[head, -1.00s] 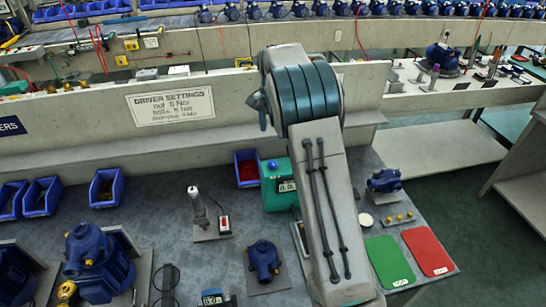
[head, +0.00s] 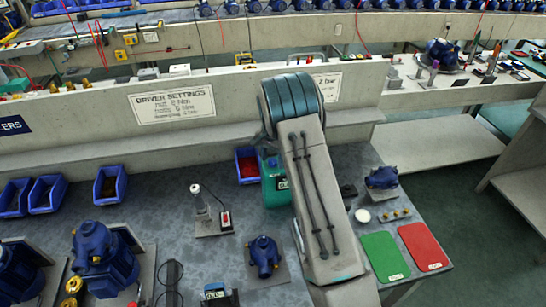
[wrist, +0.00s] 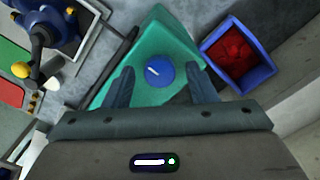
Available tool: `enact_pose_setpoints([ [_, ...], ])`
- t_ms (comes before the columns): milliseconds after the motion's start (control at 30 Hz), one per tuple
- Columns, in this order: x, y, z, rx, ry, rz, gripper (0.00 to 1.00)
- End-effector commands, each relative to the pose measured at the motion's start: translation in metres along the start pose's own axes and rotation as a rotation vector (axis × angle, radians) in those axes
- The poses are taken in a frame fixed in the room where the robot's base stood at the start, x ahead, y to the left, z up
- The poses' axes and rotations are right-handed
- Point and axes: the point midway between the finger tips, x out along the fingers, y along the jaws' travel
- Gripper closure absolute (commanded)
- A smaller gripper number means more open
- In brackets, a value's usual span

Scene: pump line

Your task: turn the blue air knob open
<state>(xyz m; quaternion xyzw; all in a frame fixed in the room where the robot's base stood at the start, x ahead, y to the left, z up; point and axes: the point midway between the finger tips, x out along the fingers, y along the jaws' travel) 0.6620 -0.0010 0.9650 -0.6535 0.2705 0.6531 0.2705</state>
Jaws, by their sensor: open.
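The blue air knob (wrist: 160,73) is round with a white pointer line and sits on top of a teal box (wrist: 150,40). In the wrist view the line slants from upper left to lower right. My gripper (wrist: 160,76) is open, with one finger on each side of the knob and a visible gap on both sides. I cannot tell how far the fingertips are above the box. In the head view the teal box (head: 274,190) is partly behind my arm, and my gripper is hidden there.
A blue bin with red parts (wrist: 238,55) stands close beside the box. A blue pump (wrist: 45,30) is on the other side in the wrist view. Green (head: 385,258) and red (head: 426,247) mats lie at the bench's right end. A low wall (head: 230,100) runs behind.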

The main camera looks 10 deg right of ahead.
Motion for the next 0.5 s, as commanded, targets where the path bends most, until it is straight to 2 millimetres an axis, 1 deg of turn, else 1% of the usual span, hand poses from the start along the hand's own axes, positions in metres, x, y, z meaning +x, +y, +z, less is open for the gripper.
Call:
enact_pose_setpoints([
  [167, 0.0001, 0.0000, 0.0001, 0.000, 0.000, 0.000, 0.48],
  [200, 0.0001, 0.0000, 0.0001, 0.000, 0.000, 0.000, 0.59],
  [267, 0.0000, 0.0000, 0.0001, 0.000, 0.000, 0.000, 0.76],
  [300, 0.0000, -0.0001, 0.0001, 0.000, 0.000, 0.000, 0.87],
  [333, -0.0001, -0.0001, 0.0001, 0.000, 0.000, 0.000, 0.93],
  [500, 0.0000, -0.0001, 0.0001, -0.003, 0.000, 0.000, 0.93],
])
